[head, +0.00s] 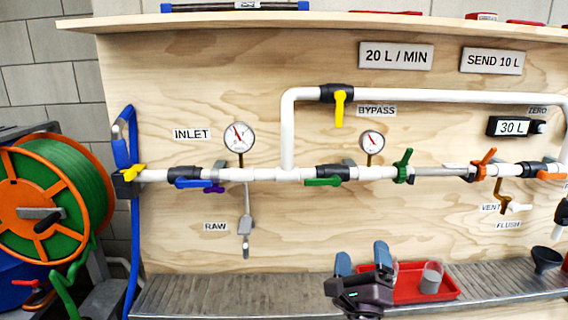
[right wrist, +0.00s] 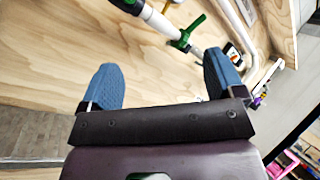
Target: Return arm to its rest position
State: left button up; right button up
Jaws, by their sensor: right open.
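My right gripper (head: 363,261) is low in the middle of the head view, in front of the ribbed metal ledge and beside the red tray. Its two blue fingers stand apart with nothing between them. In the right wrist view the fingers (right wrist: 160,83) are also wide apart, with bare plywood panel (right wrist: 130,60) showing between and beyond them. A white pipe and a green valve handle (right wrist: 182,42) show beyond the fingertips. My left gripper is not in view.
The red tray (head: 408,297) holds a clear cup (head: 431,277). The pipe run (head: 265,174) with coloured valves and two gauges crosses the panel. A black funnel (head: 546,259) stands at the right. A green hose reel (head: 50,215) is at the left. The ledge (head: 220,292) left of the gripper is clear.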

jog(key=s+d+f+n+g+y, duration=0.1)
jog(key=s+f+n+g+y, duration=0.9)
jog(key=s+f+n, duration=1)
jog(key=s+d+f+n+g+h, duration=0.2)
jog(key=s+d+n+g+h, duration=0.3)
jog(key=s, duration=0.6)
jog(key=s+d+f+n+g+h, duration=0.25)
jog(key=s+d+g, duration=0.4)
jog(key=s, duration=0.45)
pick_arm(q)
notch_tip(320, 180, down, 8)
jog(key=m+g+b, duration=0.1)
jog(key=b, duration=1)
pick_arm(e)
jog(key=w+a+f+n+t+y, duration=0.1)
jog(key=w+f+n+t, duration=0.2)
jog(key=w+f+t, duration=0.85)
pick_arm(q)
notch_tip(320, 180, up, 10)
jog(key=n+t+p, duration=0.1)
jog(key=p, duration=1.3)
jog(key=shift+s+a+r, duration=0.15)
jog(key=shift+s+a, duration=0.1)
pick_arm(e)
notch_tip(320, 180, up, 8)
jog(key=m+g, duration=0.1)
jog(key=g, duration=0.1)
jog(key=shift+s+d+r+g, duration=0.2)
jog(key=shift+s+r+g, duration=0.1)
jog(key=shift+s, duration=0.15)
